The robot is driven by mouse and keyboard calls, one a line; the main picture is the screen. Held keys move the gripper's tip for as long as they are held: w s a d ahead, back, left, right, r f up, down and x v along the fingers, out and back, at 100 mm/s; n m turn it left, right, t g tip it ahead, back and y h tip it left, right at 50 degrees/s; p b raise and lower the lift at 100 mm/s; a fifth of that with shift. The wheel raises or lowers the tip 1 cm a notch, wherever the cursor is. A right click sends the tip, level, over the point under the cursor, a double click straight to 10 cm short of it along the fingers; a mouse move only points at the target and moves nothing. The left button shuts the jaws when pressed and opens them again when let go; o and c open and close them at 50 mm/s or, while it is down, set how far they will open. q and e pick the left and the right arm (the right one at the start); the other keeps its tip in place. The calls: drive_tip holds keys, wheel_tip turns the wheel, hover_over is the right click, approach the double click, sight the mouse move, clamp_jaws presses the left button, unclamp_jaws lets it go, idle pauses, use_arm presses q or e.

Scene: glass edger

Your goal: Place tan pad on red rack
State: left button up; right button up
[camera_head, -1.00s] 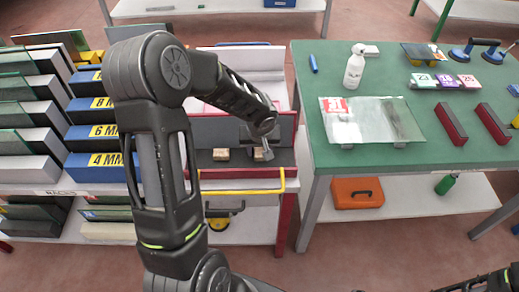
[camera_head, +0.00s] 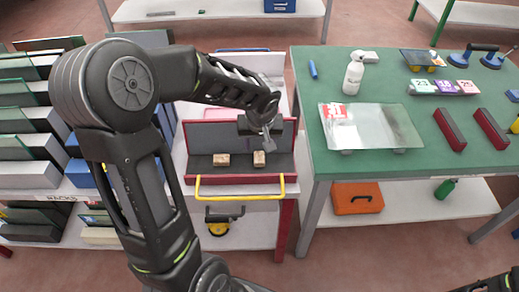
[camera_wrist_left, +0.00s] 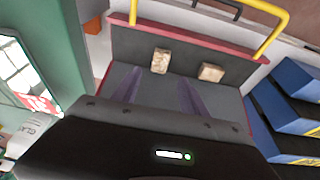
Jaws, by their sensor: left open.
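The red rack (camera_head: 235,180) is a long red-edged holder with a grey inside and a yellow front handle, on a white bench. Two tan pads rest in it, apart from each other: a left one (camera_head: 221,160) and a right one (camera_head: 259,159). In the left wrist view the pads (camera_wrist_left: 160,61) (camera_wrist_left: 211,72) lie on the grey surface of the rack (camera_wrist_left: 180,40). My left gripper (camera_head: 268,146) is open and empty, just above and behind the right pad. My right gripper is not visible; only a bit of my arm shows at the bottom right.
A green table (camera_head: 430,175) stands to the right, holding a glass sheet (camera_head: 370,126), a white bottle (camera_head: 354,72) and two dark red bars (camera_head: 450,130) (camera_head: 491,129). Blue slotted racks with glass stand at the left. An orange case (camera_head: 357,197) lies on the lower shelf.

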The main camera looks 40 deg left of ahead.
use_arm(q)
drive_tip(key=v, duration=0.3)
drive_tip(key=shift+f, duration=0.1)
idle(0.5)
